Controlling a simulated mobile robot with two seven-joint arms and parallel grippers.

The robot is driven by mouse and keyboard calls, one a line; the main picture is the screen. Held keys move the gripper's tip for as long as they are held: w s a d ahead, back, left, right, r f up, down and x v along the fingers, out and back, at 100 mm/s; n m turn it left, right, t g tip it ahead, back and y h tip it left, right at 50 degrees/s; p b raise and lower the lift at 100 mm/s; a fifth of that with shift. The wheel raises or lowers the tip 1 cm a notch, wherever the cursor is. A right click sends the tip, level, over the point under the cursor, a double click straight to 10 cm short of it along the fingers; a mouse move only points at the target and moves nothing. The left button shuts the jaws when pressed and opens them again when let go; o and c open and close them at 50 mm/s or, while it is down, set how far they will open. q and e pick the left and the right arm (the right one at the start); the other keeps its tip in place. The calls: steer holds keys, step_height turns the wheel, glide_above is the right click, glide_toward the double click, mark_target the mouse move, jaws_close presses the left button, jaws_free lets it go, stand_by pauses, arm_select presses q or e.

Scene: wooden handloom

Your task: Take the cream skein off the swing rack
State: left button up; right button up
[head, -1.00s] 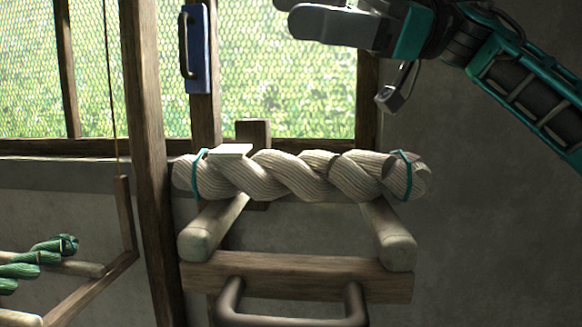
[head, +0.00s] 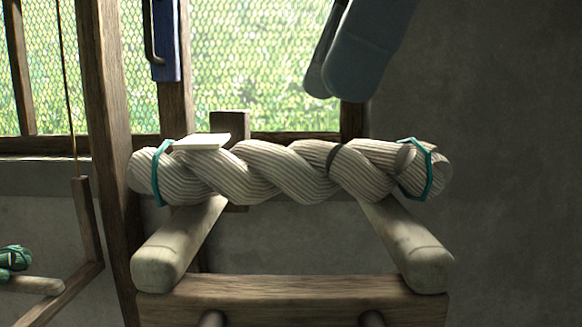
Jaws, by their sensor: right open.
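The cream skein (head: 275,175) is a thick twisted hank with a teal tie near each end. It lies crosswise over the two pale pegs of the wooden swing rack (head: 290,290). A small pale tag (head: 201,142) sits on its left part. My right gripper (head: 331,88) comes in from the top, above the right half of the skein and apart from it. It is open and empty, with its fingers pointing down. My left gripper is out of view.
A wooden post (head: 108,130) stands close to the skein's left end. A blue plate with a dark handle (head: 166,40) hangs by the meshed window. A green skein (head: 14,258) lies at the far left. The space right of the rack is clear wall.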

mark_target(304, 141)
steer(key=shift+w+x, duration=0.2)
steer(key=shift+x, duration=1.6)
steer(key=shift+w+x, duration=0.2)
steer(key=shift+x, duration=1.55)
steer(key=shift+c, duration=0.4)
steer(key=shift+r, duration=0.1)
steer(key=c, duration=1.1)
